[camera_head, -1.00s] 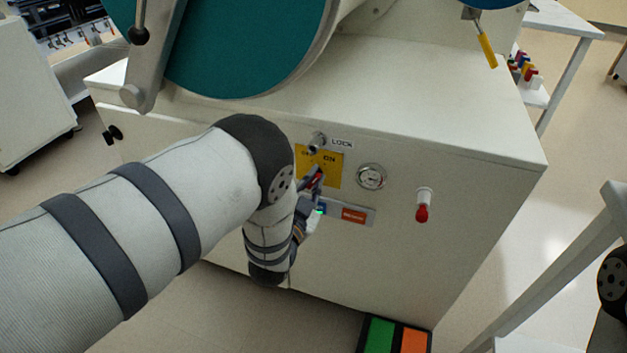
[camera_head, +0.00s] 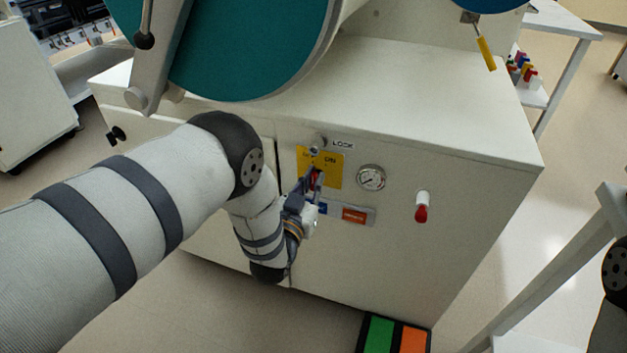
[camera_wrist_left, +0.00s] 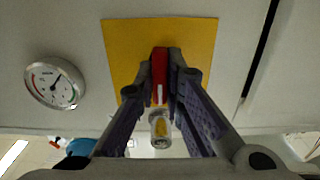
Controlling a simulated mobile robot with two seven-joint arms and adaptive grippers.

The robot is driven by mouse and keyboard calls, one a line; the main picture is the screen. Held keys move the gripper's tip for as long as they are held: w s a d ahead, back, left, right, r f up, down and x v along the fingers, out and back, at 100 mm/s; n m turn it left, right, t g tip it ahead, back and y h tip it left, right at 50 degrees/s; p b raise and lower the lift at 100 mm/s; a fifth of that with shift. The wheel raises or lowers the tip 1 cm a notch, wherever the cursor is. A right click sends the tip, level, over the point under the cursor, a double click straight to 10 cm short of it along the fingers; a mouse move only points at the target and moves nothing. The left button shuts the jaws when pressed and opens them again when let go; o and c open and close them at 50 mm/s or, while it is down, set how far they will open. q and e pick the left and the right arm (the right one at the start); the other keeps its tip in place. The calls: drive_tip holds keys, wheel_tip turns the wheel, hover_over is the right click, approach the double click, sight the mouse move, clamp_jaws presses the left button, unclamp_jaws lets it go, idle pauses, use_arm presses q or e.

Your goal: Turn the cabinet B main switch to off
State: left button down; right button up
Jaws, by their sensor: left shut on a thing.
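The main switch is a red handle (camera_wrist_left: 160,72) with a white line, on a yellow plate (camera_wrist_left: 120,45) in the left wrist view. In the head view the yellow plate (camera_head: 334,175) sits on the front of the white cabinet (camera_head: 450,170), with an ON label at its upper right. My left gripper (camera_head: 315,180) is shut on the red handle, one finger on each side. The fingers partly hide the handle in the head view, and I cannot tell its exact angle there. My right gripper is not in view.
A metal lock knob (camera_head: 318,143) is just above the plate. Green and orange pedals (camera_head: 395,336) are on the floor below.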

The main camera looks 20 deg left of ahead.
use_arm(q)
drive_tip(key=shift+f, duration=0.1)
idle(0.3)
drive_tip(key=c, duration=1.7)
unclamp_jaws()
drive_tip(key=shift+s, duration=0.1)
drive_tip(key=s, duration=1.2)
drive_tip(key=shift+a, duration=0.2)
